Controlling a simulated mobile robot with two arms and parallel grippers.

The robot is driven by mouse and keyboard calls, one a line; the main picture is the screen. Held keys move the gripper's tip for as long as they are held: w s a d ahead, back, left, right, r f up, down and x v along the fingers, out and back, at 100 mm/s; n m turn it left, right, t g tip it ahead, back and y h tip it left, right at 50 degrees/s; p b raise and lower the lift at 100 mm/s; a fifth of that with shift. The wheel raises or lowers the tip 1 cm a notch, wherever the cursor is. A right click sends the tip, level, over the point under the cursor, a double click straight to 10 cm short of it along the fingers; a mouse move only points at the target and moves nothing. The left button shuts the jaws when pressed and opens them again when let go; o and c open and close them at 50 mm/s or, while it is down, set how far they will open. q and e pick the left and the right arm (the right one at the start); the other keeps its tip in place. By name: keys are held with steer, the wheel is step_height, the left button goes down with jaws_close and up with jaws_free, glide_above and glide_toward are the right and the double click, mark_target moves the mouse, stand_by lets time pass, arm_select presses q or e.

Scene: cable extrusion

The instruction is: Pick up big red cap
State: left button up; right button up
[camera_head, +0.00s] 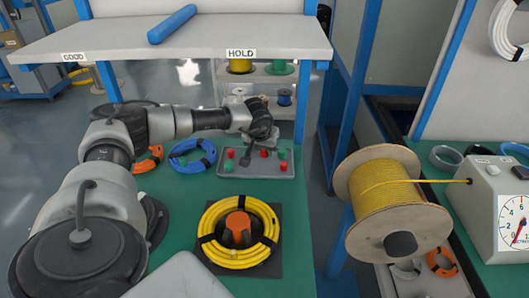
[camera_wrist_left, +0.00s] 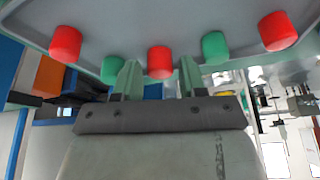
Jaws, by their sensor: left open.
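Several red and green caps stand on a grey tray (camera_head: 257,175) at the far part of the green table. In the head view a red cap (camera_head: 230,153) and a green cap (camera_head: 229,166) are left of my left gripper (camera_head: 246,158), more are to its right. The left gripper is over the tray, pointing down. In the left wrist view its open fingers (camera_wrist_left: 157,80) have a red cap (camera_wrist_left: 160,62) in line with the gap between them, not clasped. Other red caps (camera_wrist_left: 65,44) (camera_wrist_left: 277,31) are to either side, with green caps (camera_wrist_left: 215,47) between. I cannot tell which red cap is bigger.
A yellow cable coil (camera_head: 212,232) with an orange-topped core lies nearer on the table. Blue (camera_head: 192,156) and orange (camera_head: 150,158) coils lie left of the tray. A large yellow spool (camera_head: 385,190) stands right. A white shelf (camera_head: 190,42) hangs above the far end.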

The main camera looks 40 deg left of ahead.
arm_select(q)
steer(key=shift+w+a+f, duration=0.1)
steer(key=shift+f, duration=0.15)
steer(key=shift+c, duration=0.7)
steer(key=c, duration=0.5)
arm_select(e)
steer(key=shift+w+a, duration=0.1)
steer(key=shift+a, duration=0.25)
arm_select(q)
steer(key=shift+r, duration=0.2)
